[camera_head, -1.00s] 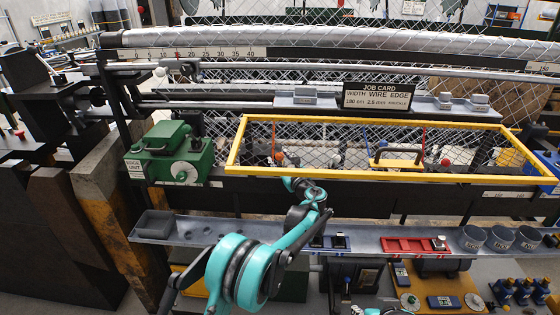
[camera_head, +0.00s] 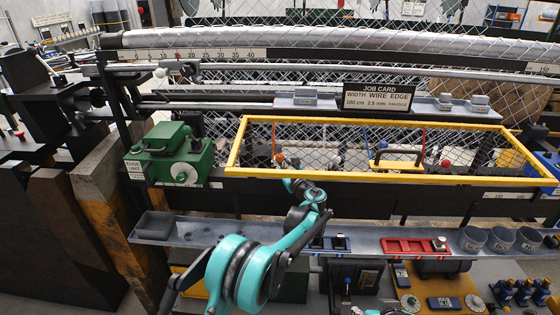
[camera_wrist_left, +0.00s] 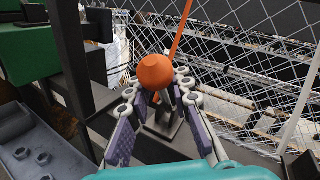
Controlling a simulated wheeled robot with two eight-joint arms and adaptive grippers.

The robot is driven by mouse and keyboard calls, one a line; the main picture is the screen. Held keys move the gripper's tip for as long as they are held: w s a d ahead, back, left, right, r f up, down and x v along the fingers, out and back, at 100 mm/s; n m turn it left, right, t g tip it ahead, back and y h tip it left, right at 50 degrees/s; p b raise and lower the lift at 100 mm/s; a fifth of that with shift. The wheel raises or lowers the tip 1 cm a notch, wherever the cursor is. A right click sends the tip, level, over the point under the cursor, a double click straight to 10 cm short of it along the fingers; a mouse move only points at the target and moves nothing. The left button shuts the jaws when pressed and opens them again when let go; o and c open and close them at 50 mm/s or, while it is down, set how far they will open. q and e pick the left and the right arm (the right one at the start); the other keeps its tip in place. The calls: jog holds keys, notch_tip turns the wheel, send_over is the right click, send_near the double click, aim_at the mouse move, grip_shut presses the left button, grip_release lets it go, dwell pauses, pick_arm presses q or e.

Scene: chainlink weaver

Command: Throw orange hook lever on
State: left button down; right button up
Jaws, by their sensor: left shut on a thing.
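The orange hook lever shows in the left wrist view as a round orange knob (camera_wrist_left: 155,72) with a thin orange rod rising behind it. In the head view its orange knob (camera_head: 279,158) is small, behind the lower rail of the yellow frame. My left gripper (camera_wrist_left: 160,97) has its two padded fingers on either side of the lever, just below the knob, and is shut on it. In the head view the teal left wrist (camera_head: 291,185) reaches up to the frame, and the fingers are hard to make out. My right gripper is in neither view.
A yellow guard frame (camera_head: 375,119) surrounds the chain-link mesh and several levers. A red-knobbed lever (camera_head: 445,163) stands farther right. A green edge unit (camera_head: 170,155) sits at left. A grey shelf with a red tray (camera_head: 412,246) and several cups runs below.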

pick_arm(q)
jog(key=shift+w+r+m+g+h+p, duration=0.3)
jog(key=shift+w+r+g+h+p, duration=0.25)
jog(key=shift+p, duration=0.65)
jog(key=shift+w+r+g+p, duration=0.15)
jog(key=shift+g+p, duration=0.15)
jog(key=shift+g, duration=0.05)
jog(key=shift+w+m, duration=0.2)
jog(key=shift+m, duration=0.1)
jog(key=shift+f, duration=0.2)
jog(key=c, duration=1.3)
grip_release()
jog(key=shift+s+r, duration=0.1)
